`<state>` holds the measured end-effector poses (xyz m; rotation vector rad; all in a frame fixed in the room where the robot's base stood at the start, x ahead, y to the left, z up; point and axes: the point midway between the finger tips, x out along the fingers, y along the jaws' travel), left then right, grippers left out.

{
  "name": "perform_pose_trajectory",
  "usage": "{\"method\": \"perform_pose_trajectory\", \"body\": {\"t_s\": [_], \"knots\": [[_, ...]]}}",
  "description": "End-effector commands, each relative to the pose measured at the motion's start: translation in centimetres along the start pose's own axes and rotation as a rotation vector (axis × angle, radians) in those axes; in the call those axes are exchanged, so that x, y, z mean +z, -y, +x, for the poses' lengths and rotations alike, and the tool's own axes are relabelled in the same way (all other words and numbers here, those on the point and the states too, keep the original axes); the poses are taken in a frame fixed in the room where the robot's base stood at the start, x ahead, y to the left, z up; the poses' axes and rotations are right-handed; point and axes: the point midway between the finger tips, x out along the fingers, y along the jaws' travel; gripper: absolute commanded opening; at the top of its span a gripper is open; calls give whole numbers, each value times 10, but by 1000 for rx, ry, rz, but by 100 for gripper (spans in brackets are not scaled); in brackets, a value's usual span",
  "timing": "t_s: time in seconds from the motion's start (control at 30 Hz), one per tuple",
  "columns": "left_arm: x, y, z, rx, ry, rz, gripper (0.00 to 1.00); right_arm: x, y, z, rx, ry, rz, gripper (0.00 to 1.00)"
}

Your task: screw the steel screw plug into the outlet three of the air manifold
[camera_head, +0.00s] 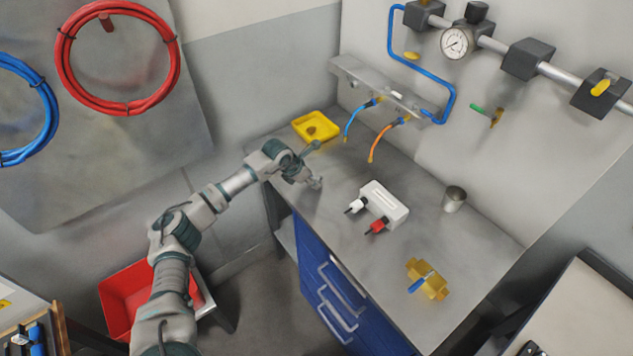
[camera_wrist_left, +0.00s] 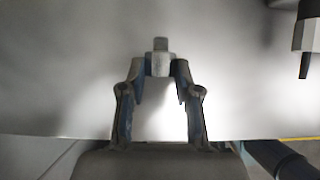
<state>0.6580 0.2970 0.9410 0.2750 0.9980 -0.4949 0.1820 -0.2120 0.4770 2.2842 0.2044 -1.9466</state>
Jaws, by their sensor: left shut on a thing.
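My left gripper (camera_head: 311,179) is above the grey bench near its front left edge. It is shut on the steel screw plug (camera_wrist_left: 160,62), whose square end points away from the fingers in the left wrist view. The plug shows small in the head view (camera_head: 317,184). What looks like the air manifold (camera_head: 380,90) is a grey metal bar low on the back wall. A blue hose (camera_head: 354,117) and an orange hose (camera_head: 380,139) hang from its fittings. I cannot make out which outlet is number three. The right gripper is not in view.
On the bench (camera_head: 330,225) stand a yellow tray (camera_head: 327,121), a white box (camera_head: 386,203) with white and red connectors, a metal cup (camera_head: 453,199) and a brass valve (camera_head: 428,280). A pipe with a gauge (camera_head: 457,43) runs above. Bench space between tray and box is clear.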

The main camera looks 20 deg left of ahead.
Motion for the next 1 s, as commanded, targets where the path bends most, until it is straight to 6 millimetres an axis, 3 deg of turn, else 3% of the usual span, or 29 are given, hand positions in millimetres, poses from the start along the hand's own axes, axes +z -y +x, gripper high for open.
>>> {"method": "perform_pose_trajectory", "body": {"t_s": [0.53,1.0], "knots": [[28,0,-45,1,3,0,0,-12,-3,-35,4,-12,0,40],[30,-3,-51,5,3,-7,0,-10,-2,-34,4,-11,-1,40]]}}
